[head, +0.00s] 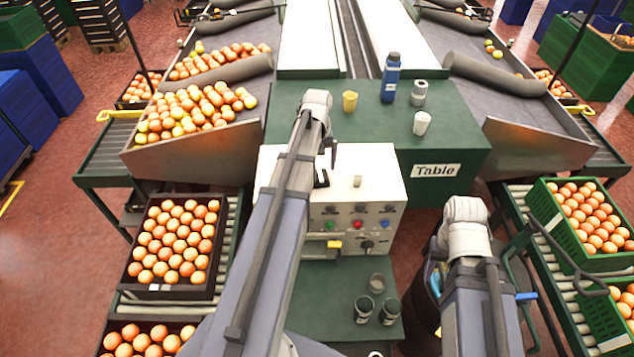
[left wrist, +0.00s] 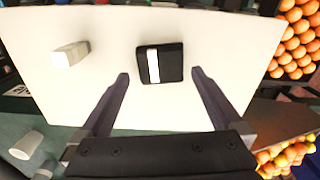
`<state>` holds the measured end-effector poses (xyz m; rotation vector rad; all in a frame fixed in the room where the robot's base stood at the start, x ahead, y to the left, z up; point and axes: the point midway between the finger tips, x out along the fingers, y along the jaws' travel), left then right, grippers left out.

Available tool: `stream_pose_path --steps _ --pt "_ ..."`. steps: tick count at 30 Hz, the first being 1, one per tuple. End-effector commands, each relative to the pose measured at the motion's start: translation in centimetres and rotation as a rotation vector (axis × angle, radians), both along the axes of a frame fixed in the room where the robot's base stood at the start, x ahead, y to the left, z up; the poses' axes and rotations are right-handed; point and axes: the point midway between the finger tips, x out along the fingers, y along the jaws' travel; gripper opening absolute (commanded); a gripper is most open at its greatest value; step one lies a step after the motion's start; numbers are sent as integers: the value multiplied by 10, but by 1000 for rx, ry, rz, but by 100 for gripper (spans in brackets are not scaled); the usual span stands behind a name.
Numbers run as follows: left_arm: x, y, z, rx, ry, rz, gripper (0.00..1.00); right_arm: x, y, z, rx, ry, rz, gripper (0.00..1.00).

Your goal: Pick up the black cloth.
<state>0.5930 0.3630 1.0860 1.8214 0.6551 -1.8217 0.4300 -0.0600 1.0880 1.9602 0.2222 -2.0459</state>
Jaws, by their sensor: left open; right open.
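The black cloth (left wrist: 173,62) shows in the left wrist view as a small dark square with a white stripe. It lies flat on the white top of the control box (head: 378,172). In the head view a bit of the black cloth (head: 321,180) shows beside my left arm, which hides the rest. My left gripper (left wrist: 160,73) is open and empty above the box top, its fingertips on either side of the cloth in the picture and apart from it. My right wrist is at the lower right in the head view; its fingers are hidden.
A small pale block (left wrist: 70,54) lies on the box top near the cloth. The green table (head: 440,150) behind holds a yellow cup (head: 350,102), a blue bottle (head: 390,78), a grey jar (head: 418,92) and a white cup (head: 421,124).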

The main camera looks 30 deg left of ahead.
Motion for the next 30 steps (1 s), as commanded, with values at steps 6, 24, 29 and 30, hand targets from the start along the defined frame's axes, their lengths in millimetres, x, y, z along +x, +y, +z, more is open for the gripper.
stream_pose_path --steps 6,24,29,30 --pt "0 0 -5 0 0 -1 100 0 0 -4 0 0 1 50" --pt "2 3 -55 0 0 -1 100 0 0 -55 -2 1 11 50" --pt "2 3 -53 0 0 -1 100 0 0 -53 -2 1 11 50" --pt "2 3 -53 0 0 -1 97 0 0 -53 -2 1 11 50"
